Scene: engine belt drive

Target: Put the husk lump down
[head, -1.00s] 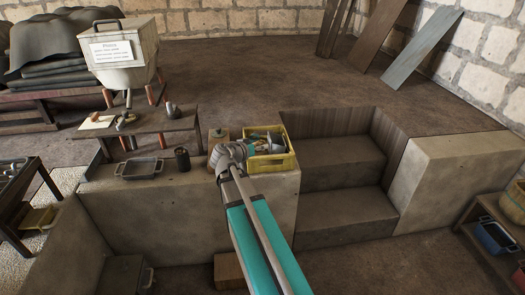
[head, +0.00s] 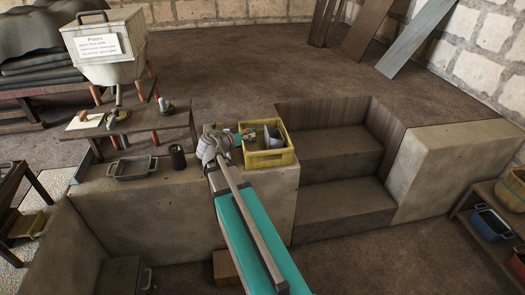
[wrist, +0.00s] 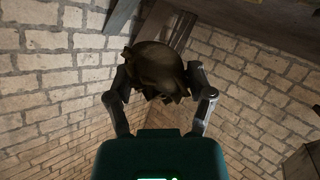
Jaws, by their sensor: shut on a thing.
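The husk lump (wrist: 160,65) is a dark brown, rounded, ragged-edged piece in the wrist view. My gripper (wrist: 160,88) is shut on it, with one finger at each side. In the head view my gripper (head: 247,135) is small and partly hidden by my wrist, at the left part of the yellow crate (head: 268,160). I cannot tell the lump clearly there, nor its height above the crate.
A grey vessel (head: 272,136) stands in the crate. A dark cup (head: 178,157) and a grey tray (head: 132,168) sit on the stone ledge (head: 160,195) to the left. A hopper (head: 112,60) stands behind a low bench (head: 135,122). Steps (head: 335,160) lie to the right.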

